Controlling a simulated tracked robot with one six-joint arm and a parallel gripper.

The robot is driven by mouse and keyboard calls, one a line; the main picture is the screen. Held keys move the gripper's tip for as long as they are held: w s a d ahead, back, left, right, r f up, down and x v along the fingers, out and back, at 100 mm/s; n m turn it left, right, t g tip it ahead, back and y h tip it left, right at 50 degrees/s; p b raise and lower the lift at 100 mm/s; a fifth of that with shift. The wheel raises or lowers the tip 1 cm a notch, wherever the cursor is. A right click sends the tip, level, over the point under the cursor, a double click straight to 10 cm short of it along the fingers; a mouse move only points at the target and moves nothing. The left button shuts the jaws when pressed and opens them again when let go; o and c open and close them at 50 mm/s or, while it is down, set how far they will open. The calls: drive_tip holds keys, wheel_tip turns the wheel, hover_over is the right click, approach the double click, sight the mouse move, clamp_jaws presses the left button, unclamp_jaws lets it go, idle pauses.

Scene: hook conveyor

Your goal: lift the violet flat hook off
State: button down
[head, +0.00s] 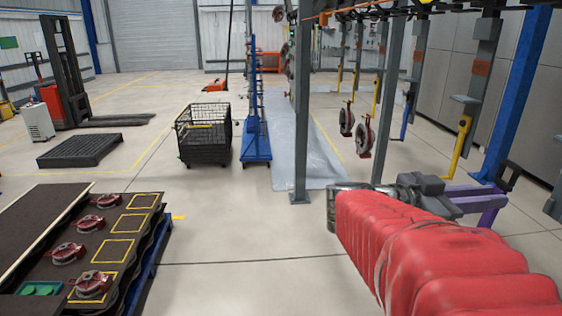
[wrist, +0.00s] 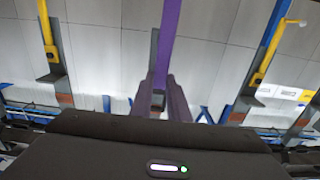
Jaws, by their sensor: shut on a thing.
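The violet flat hook (head: 491,212) is at the right in the head view, just past the end of my red-sleeved arm. In the wrist view the violet hook (wrist: 169,32) runs as a flat bar from the top edge down between my fingers. My gripper (wrist: 164,82) is shut on it there.
A yellow hook (head: 463,147) and a blue hook (head: 407,112) hang from the overhead line nearby. A blue post (head: 517,90) stands behind my gripper, and a grey post (head: 303,110) stands left of my arm. A table (head: 110,240) with red parts is at the left.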

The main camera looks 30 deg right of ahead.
drive_tip(key=shift+v, duration=0.8)
drive_tip(key=shift+r, duration=0.2)
idle(0.4)
drive_tip(key=v, duration=0.6)
drive_tip(key=shift+a, duration=0.2)
idle(1.2)
drive_tip(key=shift+w, duration=0.1)
drive_tip(key=v, duration=0.7)
idle(0.5)
drive_tip(key=shift+w, duration=0.1)
